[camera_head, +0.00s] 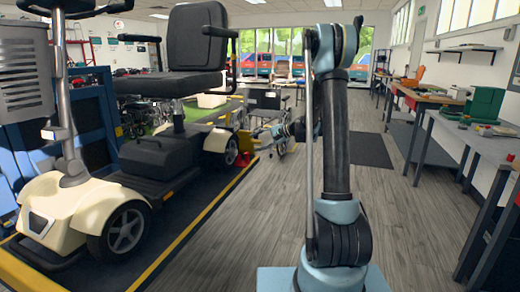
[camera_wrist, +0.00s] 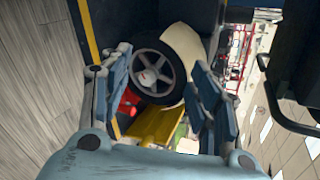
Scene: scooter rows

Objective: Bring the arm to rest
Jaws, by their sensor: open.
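My arm (camera_head: 335,140) stands upright in the middle of the head view, on the right of the scooter platform. My gripper (camera_head: 277,132) shows small behind it, pointing left toward the rear of a mobility scooter. In the wrist view my gripper (camera_wrist: 158,92) has its two fingers wide apart, with nothing held between them. Beyond the gap are a scooter wheel (camera_wrist: 157,72), a red object (camera_wrist: 127,105) and a yellow part (camera_wrist: 158,124). The fingers look apart from these.
The cream and black scooter (camera_head: 165,150) stands on a dark, yellow-edged platform (camera_head: 190,228) at left. Workbenches (camera_head: 470,138) line the right wall. A wheelchair (camera_head: 270,102) stands behind my gripper. The grey wood floor (camera_head: 410,225) between my arm and the benches is clear.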

